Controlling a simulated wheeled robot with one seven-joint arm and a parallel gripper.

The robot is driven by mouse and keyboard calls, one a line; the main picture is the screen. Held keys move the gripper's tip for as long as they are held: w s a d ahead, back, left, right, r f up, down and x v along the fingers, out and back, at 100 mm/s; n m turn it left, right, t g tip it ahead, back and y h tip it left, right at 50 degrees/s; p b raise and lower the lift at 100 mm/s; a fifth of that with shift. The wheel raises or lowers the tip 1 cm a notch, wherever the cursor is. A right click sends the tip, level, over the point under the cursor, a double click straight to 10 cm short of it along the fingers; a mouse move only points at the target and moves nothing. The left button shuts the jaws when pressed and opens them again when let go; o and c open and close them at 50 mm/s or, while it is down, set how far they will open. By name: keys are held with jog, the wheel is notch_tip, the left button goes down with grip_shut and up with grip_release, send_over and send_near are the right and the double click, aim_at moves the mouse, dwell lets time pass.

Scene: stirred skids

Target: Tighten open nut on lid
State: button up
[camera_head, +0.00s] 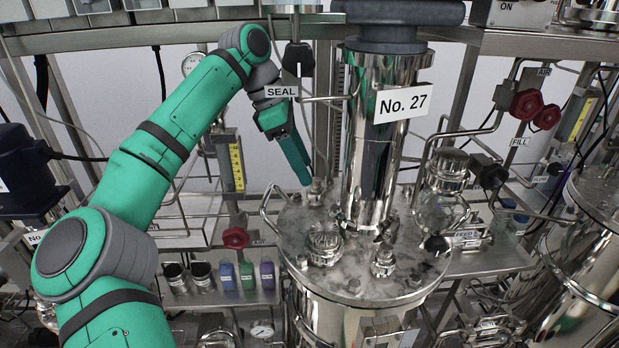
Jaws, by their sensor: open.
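The steel lid (353,288) closes the vessel marked No. 27, with a tall shiny cylinder (382,150) standing on it. Metal fittings rise from the lid, among them a capped one (325,247) at the front left and a smaller one (383,262) at the front right. My gripper (306,180) points down at the lid's back left, its tip close to a small fitting (317,190) there. I cannot tell whether they touch, or which fitting is the open nut. My gripper is open, though its fingers overlap in this view.
A loop handle (270,205) stands at the lid's left edge. A SEAL tag (281,91) hangs close by my wrist. Red valve knobs (235,238) and small bottles (246,275) are at left. A glass vessel and pipes crowd the right. Free room around the lid is narrow.

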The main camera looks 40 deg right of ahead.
jog(key=v, duration=0.4)
jog(key=shift+w+a+r, duration=0.1)
jog(key=shift+a+r, duration=0.05)
jog(key=shift+r, duration=0.25)
